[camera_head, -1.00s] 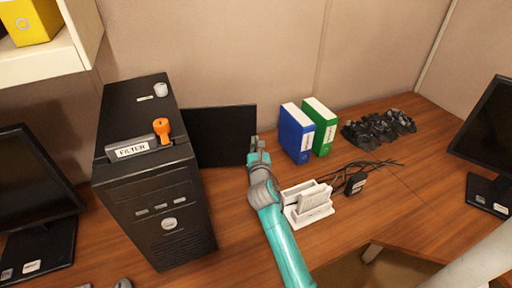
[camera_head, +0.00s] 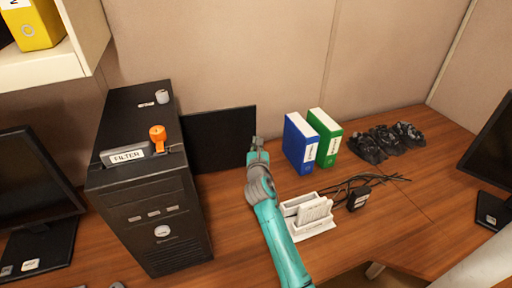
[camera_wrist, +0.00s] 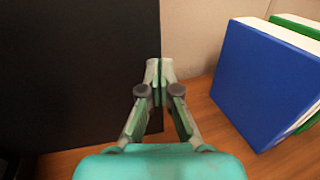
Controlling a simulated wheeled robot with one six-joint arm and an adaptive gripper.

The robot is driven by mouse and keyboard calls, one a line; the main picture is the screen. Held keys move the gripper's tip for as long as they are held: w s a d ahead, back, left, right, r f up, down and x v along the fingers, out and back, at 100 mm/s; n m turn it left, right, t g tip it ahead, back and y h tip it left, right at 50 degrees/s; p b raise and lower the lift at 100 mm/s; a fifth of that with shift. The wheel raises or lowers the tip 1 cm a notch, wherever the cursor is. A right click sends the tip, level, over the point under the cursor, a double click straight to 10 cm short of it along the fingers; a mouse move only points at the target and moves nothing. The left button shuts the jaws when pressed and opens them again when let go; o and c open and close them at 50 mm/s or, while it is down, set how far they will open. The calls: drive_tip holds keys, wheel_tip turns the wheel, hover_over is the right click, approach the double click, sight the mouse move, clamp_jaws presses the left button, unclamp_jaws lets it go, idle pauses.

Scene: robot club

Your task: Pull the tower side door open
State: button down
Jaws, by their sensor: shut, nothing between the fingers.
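The black computer tower (camera_head: 150,205) stands upright on the desk at the left in the head view. Its side door (camera_head: 215,138) is a flat black panel. It stands swung out to the right from the tower's far side, at a wide angle to it. My gripper (camera_head: 257,143) is at the door's free right edge, with its fingers together and nothing held. In the wrist view the door (camera_wrist: 75,75) fills the left side, and my gripper (camera_wrist: 159,68) overlaps its right edge. I cannot tell whether the fingertips touch it.
A blue binder (camera_head: 299,144) and a green binder (camera_head: 325,138) stand right of my gripper. A white holder (camera_head: 308,216), black cables (camera_head: 350,185) and dark lumpy objects (camera_head: 388,142) lie further right. An orange knob (camera_head: 157,134) sits on the tower, beside a FILTER label (camera_head: 126,156).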

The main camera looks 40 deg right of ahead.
drive_tip(key=shift+a+x, duration=0.25)
drive_tip(key=shift+x, duration=1.95)
drive_tip(key=shift+w, duration=0.1)
